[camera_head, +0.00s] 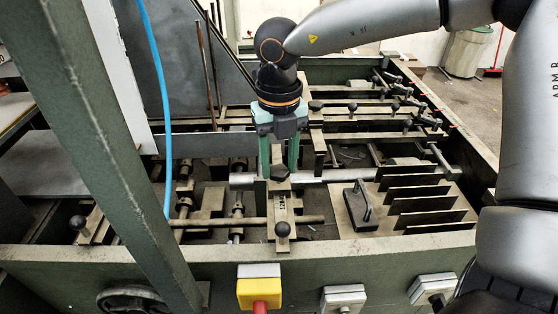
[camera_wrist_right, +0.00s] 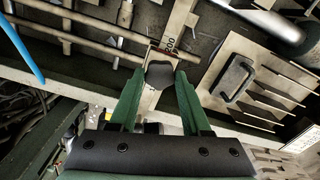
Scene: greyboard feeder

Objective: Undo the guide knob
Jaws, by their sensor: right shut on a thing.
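The guide knob (camera_head: 280,173) is a dark, lobed knob on top of a flat metal guide bar (camera_head: 281,205) with number marks. My right gripper (camera_head: 279,167) points down from above, its two green fingers on either side of the knob. In the right wrist view the dark knob (camera_wrist_right: 160,75) sits between the fingertips of the right gripper (camera_wrist_right: 159,76), which is shut on it. The knob's underside and any thread are hidden. My left gripper is not in view.
A round-headed knob (camera_head: 283,229) stands on the bar's near end. A plate with a black handle (camera_head: 360,204) and several upright fins lie to the right. A blue hose (camera_head: 162,110) hangs at left. A green post (camera_head: 110,150) crosses the left side. A red button (camera_head: 260,306) is at the front.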

